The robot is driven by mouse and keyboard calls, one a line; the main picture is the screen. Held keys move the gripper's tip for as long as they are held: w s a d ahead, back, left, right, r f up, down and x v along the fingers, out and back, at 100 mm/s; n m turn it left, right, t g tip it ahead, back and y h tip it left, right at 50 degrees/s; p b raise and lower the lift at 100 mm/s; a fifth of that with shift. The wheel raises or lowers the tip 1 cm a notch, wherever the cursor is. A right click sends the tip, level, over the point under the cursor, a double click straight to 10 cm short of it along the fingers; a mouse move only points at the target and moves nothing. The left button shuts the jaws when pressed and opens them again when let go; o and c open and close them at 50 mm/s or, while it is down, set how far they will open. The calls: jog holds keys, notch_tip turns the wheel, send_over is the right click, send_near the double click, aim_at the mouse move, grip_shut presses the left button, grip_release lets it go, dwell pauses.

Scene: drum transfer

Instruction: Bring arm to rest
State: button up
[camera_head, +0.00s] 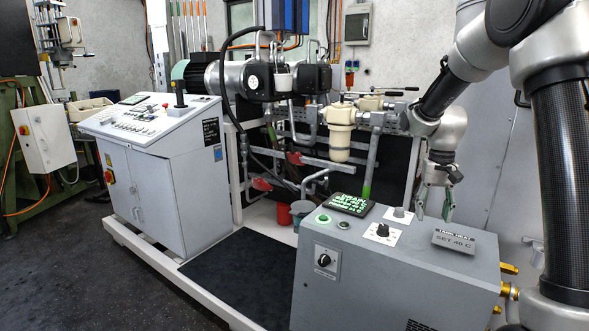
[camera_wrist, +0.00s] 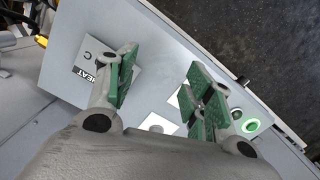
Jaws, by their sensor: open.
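My gripper (camera_head: 434,203) hangs from my arm on the right side of the head view, pointing down above the grey control box (camera_head: 400,280). Its two green-padded fingers are apart, with nothing held between them. In the wrist view my gripper (camera_wrist: 160,85) shows the same spread fingers over the box top. The box carries a black knob (camera_head: 383,230), a grey knob (camera_head: 399,212), a lit green button (camera_head: 323,218) and a "TANK HEAT" label plate (camera_head: 468,241). In the wrist view the lit green button (camera_wrist: 250,125) is beside the right finger.
A white control console (camera_head: 165,170) stands at left. Pump machinery (camera_head: 250,80) and a cream filter housing (camera_head: 341,130) stand behind the grey box. Dark floor (camera_head: 80,270) at front left is clear.

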jog(key=s+r+n+t, duration=0.1)
jog(key=s+r, duration=0.3)
jog(key=s, duration=0.5)
jog(key=s+r+n+t, duration=0.1)
jog(key=s+r, duration=0.3)
jog(key=s, duration=0.5)
jog(key=s+a+r+n+t, duration=0.1)
jog(key=s+r+t, duration=0.2)
jog(key=s, duration=0.6)
jog(key=shift+v, duration=0.8)
jog(key=shift+s+a, duration=0.1)
jog(key=shift+s, duration=0.05)
